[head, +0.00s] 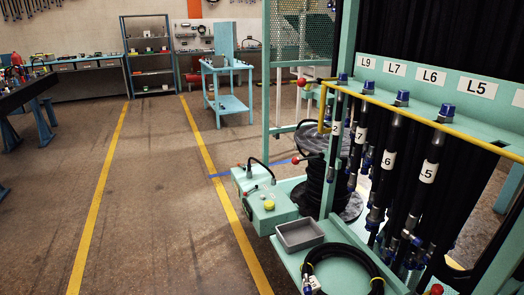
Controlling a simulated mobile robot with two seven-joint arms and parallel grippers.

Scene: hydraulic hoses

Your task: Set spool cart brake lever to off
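A teal cart (335,232) with a hose rack stands at the right. A stack of black coiled hose (312,182) stands on it, behind the teal post. A short lever with a red ball knob (296,160) sticks out to the left near the top of this stack. Another red knob (301,82) shows higher up, by the rack's mesh panel. I cannot tell which is the brake lever, or its setting; no off label is readable. Neither of my grippers is in view.
A teal control box (268,208) with buttons, a grey tray (299,234) and a coiled black hose (343,268) sit on the cart's lower deck. The floor between the yellow lines (150,190) is clear.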

